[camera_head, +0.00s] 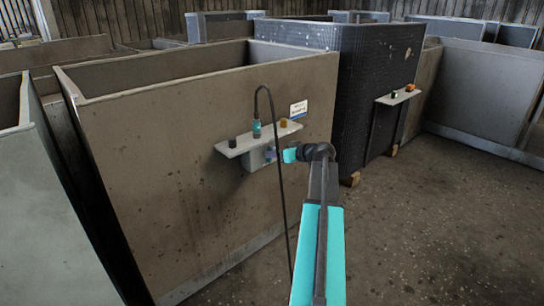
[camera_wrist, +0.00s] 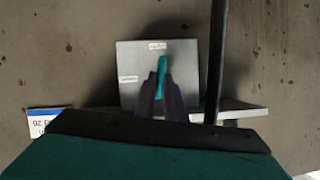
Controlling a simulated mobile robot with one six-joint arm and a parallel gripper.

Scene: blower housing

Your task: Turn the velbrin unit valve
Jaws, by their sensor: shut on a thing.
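A pale grey valve box (camera_head: 256,159) is fixed under a small shelf on the front of a brown-grey housing. In the wrist view the box face (camera_wrist: 134,80) shows two small white labels, too blurred to read for sure. A teal valve handle (camera_wrist: 162,66) stands out from this face. My gripper (camera_wrist: 161,92) is shut on the handle, with one dark finger on each side of it. In the head view my gripper (camera_head: 276,154) reaches the box from the right, and the handle is too small there to make out clearly.
The shelf (camera_head: 236,145) carries a black item, a teal item with a dark cable (camera_head: 258,92), and a yellow item. A white and blue sign (camera_head: 298,109) is above it. A dark ribbed unit (camera_head: 360,80) with another shelf stands right. The floor at right is clear.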

